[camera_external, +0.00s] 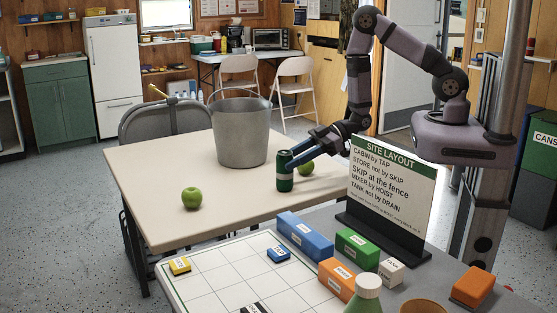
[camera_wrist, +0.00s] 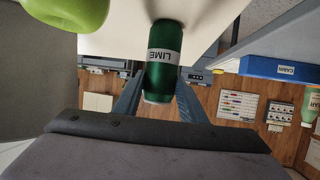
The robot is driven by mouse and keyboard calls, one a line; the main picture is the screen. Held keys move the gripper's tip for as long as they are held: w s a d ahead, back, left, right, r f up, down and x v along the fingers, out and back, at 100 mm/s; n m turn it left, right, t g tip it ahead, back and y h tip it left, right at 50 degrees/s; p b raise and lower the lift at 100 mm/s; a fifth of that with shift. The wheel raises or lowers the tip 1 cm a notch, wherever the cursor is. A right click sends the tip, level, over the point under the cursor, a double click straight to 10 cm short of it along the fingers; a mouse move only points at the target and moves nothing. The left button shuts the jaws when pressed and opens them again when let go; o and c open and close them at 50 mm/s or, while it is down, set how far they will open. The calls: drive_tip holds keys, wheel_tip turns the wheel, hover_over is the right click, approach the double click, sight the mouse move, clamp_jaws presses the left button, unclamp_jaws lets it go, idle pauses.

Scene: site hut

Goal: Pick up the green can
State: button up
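The green can (camera_external: 284,178) is upright at the right part of the pale table, right of the bucket. I cannot tell whether its base touches the table. In the wrist view the can (camera_wrist: 163,75) appears upside down with a white "LIME" label. My gripper (camera_wrist: 161,82) has one blue finger on each side of the can, close to its walls. I cannot tell whether the fingers touch it. In the external view my gripper (camera_external: 289,165) comes to the can from the right, and the far finger is partly hidden.
A grey bucket (camera_external: 240,130) stands left of the can. One green apple (camera_external: 191,198) lies at the table's front left; another (camera_external: 306,169) is just behind the can. The site layout sign (camera_external: 392,185) stands right, near my arm. Blocks and a gridded board (camera_external: 215,265) fill the front table.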

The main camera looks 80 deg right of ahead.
drive_tip(key=c, duration=0.4)
drive_tip(key=shift+o, duration=0.2)
drive_tip(key=shift+r, duration=0.1)
drive_tip(key=shift+r, duration=4.95)
